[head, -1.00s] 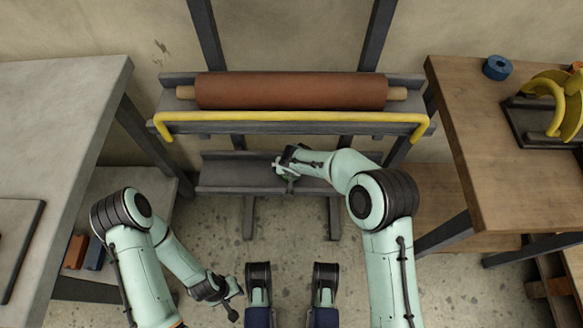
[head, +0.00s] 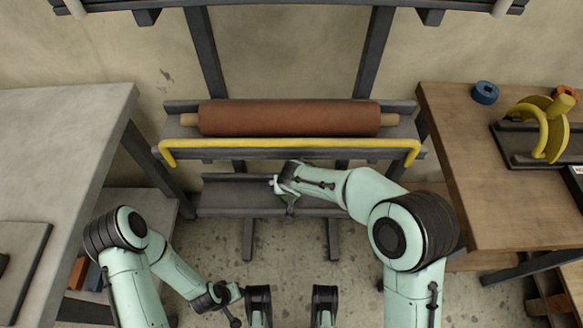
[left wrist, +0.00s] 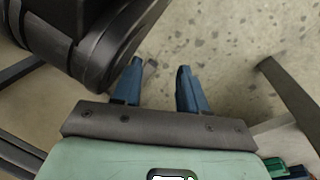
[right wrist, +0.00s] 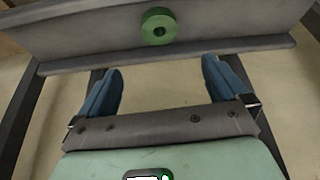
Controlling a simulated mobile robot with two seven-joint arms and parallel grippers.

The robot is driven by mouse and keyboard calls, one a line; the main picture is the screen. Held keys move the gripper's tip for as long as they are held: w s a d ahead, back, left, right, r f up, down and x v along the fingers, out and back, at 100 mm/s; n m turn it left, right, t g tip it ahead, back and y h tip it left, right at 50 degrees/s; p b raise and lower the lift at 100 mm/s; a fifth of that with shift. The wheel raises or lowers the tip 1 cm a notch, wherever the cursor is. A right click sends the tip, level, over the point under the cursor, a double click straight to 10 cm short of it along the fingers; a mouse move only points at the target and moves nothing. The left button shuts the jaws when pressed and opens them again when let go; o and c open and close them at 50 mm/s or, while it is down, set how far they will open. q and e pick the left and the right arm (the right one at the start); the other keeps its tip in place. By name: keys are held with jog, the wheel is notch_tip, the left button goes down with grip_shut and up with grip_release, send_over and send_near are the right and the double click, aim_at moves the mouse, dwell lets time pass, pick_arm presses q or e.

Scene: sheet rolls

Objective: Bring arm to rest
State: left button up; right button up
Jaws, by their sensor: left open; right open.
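My right arm reaches over the lower shelf of the rack, and its gripper (right wrist: 163,68) is open with nothing between the blue fingers. A green ring with a dark centre (right wrist: 159,26) sits on the shelf just beyond the fingertips, apart from them. In the head view the right hand (head: 284,186) mostly hides that spot. My left gripper (left wrist: 161,68) is open and empty, low over the concrete floor. Its hand also shows at the bottom of the head view (head: 228,298).
A brown sheet roll (head: 290,118) lies on the rack's upper shelf behind a yellow bar (head: 290,143). A grey table (head: 60,130) stands left. A wooden table (head: 465,150) at right holds a blue ring (head: 485,92) and a yellow curved-armed stand (head: 550,135).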

pick_arm(q)
jog(key=s+d+r+p, duration=0.2)
jog(key=r+p, duration=0.5)
jog(key=r, duration=0.1)
jog(key=s+d+r+g+h+p, duration=0.1)
jog(key=d+r+p, duration=0.1)
jog(key=r+p, duration=0.6)
jog(key=s+d+r+m+g+p, duration=0.1)
jog(key=s+d+r+p, duration=0.1)
jog(key=r+p, duration=0.6)
jog(key=shift+s+r+h, duration=0.35)
jog(key=shift+r+h, duration=0.05)
jog(key=shift+r, duration=0.3)
pick_arm(e)
jog(key=s+d+m+g+y, duration=0.1)
jog(key=s+d, duration=0.3)
jog(key=s, duration=0.7)
jog(key=s+d+r+m+g+y, duration=0.1)
jog(key=s+d, duration=0.3)
jog(key=s, duration=0.7)
jog(key=s+d+r+m+g+y, duration=0.1)
jog(key=s+d+m+g, duration=0.2)
jog(key=s, duration=0.8)
jog(key=shift+d+g, duration=0.3)
jog(key=shift+d, duration=0.35)
